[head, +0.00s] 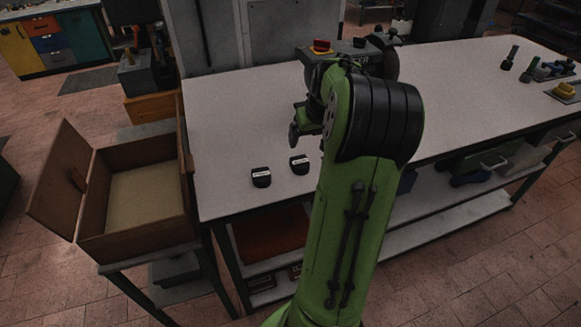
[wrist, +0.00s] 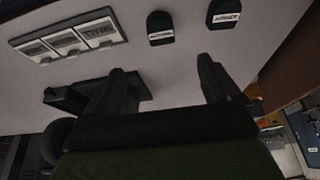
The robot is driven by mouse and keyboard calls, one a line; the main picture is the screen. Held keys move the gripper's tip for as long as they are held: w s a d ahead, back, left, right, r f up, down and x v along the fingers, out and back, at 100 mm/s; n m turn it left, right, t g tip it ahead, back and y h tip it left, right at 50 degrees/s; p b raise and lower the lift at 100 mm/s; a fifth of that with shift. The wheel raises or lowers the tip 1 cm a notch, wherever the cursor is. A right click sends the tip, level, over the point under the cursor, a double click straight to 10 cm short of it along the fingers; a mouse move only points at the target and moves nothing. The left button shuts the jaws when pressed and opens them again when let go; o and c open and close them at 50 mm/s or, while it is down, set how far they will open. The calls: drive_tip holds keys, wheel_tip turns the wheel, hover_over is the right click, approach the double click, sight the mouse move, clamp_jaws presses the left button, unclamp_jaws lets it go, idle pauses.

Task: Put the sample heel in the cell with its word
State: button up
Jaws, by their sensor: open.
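Two black heels with white word labels lie on the pale table, a left one (head: 261,178) and a right one (head: 299,164). The wrist view also shows the two heels, one near the top middle (wrist: 160,28) and one at top right (wrist: 225,14). The labels are too small to read surely, so I cannot tell which heel is the sample. A tray with three labelled cells (wrist: 70,38) shows at upper left in the wrist view; my arm hides it in the head view. My gripper (wrist: 168,82) is open, with nothing between its fingers and the heels beyond them.
An open brown box (head: 140,190) stands left of the table (head: 235,125). A dark device with a red button (head: 321,46) is at the table's back. In the wrist view a dark object (wrist: 65,98) lies beside one finger. Small tools (head: 510,57) stand far right.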

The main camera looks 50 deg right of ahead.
sight(300, 162)
drive_tip(key=b+x, duration=0.1)
drive_tip(key=x, duration=1.4)
drive_tip(key=shift+f, duration=0.2)
drive_tip(key=shift+r, duration=0.1)
